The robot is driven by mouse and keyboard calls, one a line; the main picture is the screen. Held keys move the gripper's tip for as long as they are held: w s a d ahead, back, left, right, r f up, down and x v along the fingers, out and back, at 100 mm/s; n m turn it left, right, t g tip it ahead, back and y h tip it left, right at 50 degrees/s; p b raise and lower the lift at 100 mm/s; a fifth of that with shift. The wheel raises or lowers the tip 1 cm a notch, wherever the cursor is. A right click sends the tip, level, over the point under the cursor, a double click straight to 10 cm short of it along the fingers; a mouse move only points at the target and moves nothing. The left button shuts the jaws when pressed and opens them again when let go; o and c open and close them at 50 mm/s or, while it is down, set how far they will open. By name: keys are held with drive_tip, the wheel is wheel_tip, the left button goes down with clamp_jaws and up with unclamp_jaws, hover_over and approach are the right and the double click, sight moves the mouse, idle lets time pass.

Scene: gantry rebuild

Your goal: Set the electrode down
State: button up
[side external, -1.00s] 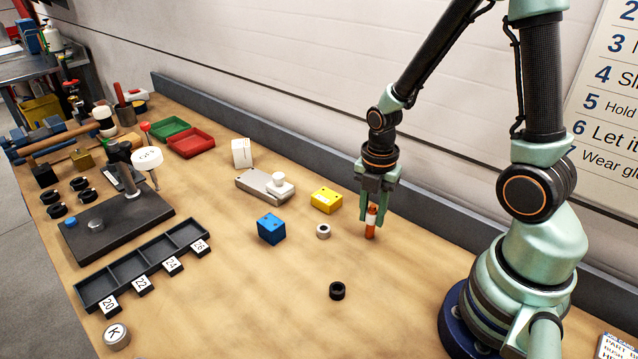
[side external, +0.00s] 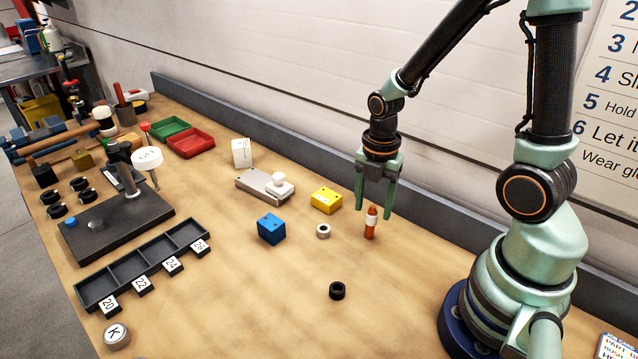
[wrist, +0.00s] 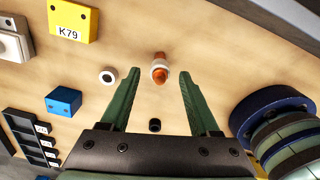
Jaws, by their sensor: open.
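The electrode (side external: 371,223) is a small orange-red cylinder with a white band. It stands upright on the bench, apart from my gripper. My gripper (side external: 375,206) is open and empty, a little above the electrode in the side view. In the wrist view the electrode (wrist: 160,72) shows ahead of the fingertips, between the lines of the two fingers of my gripper (wrist: 158,75).
A white-grey ring (side external: 323,231), a yellow block (side external: 326,199) and a blue block (side external: 271,228) stand to the electrode's left. A black ring (side external: 337,291) lies nearer the front. A dark rail (side external: 440,222) runs along the back. Bench around the electrode is clear.

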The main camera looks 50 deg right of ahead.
drive_tip(key=a+r+m+t, duration=0.2)
drive_tip(key=r+m, duration=0.7)
drive_tip(key=m, duration=0.1)
drive_tip(key=a+r+m+t, duration=0.3)
drive_tip(key=r+m, duration=0.6)
drive_tip(key=m, duration=0.1)
drive_tip(key=shift+s+a+r+m+t, duration=0.15)
drive_tip(key=shift+s+a+m+t, duration=0.1)
drive_tip(key=shift+m+t, duration=0.05)
idle(0.8)
